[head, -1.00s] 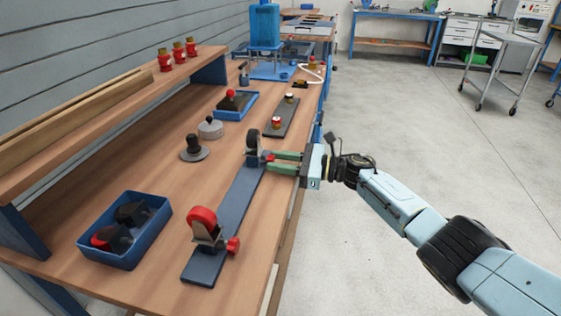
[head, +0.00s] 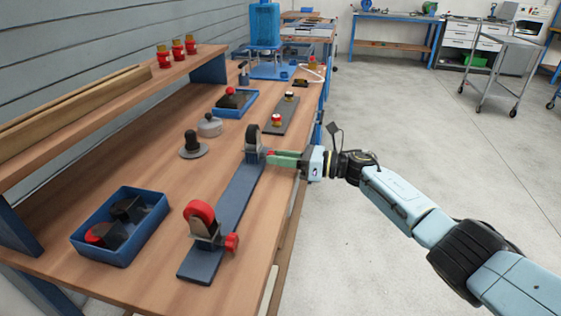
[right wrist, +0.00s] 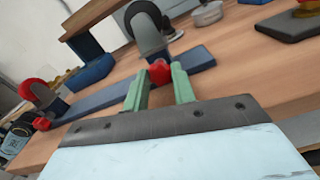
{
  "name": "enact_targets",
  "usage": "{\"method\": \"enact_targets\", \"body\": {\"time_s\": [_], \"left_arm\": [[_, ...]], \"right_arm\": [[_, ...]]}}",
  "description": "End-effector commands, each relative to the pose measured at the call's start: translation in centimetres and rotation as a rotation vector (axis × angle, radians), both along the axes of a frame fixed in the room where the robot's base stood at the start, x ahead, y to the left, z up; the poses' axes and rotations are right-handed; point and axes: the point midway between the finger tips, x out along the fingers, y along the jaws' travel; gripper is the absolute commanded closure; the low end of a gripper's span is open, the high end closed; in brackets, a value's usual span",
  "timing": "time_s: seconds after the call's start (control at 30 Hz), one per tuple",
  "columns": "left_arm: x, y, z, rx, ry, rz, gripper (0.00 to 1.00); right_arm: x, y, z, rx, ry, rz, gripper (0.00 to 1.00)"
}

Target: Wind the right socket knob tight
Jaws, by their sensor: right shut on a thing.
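A long dark-blue plate (head: 238,200) lies on the bench with a wheel socket at each end. The far socket holds a dark wheel (head: 252,139) and has a red knob (right wrist: 159,72) on its side. My right gripper (head: 271,158) is shut on that knob; its green fingers sit on both sides of it in the right wrist view, and they mostly hide it in the head view. The near socket holds a red wheel (head: 201,219) and has its own red knob (head: 232,243), untouched. My left gripper is not in view.
A blue bin (head: 120,227) with dark and red wheels stands left of the plate. A dark flanged part (head: 193,147), a grey round part (head: 210,126) and another blue tray (head: 235,102) lie farther back. A shelf (head: 100,120) runs along the left.

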Motion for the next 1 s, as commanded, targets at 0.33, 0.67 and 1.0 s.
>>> {"method": "enact_targets", "body": {"time_s": [0.33,0.67,1.0], "left_arm": [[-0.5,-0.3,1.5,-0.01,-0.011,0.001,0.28],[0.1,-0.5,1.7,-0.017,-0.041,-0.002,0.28],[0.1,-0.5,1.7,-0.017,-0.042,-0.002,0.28]], "right_arm": [[0.0,0.0,-0.1,0.055,0.173,0.0,0.97],[0.0,0.0,-0.1,0.071,0.221,0.0,0.97],[0.0,0.0,-0.1,0.07,0.22,0.001,0.68]]}}
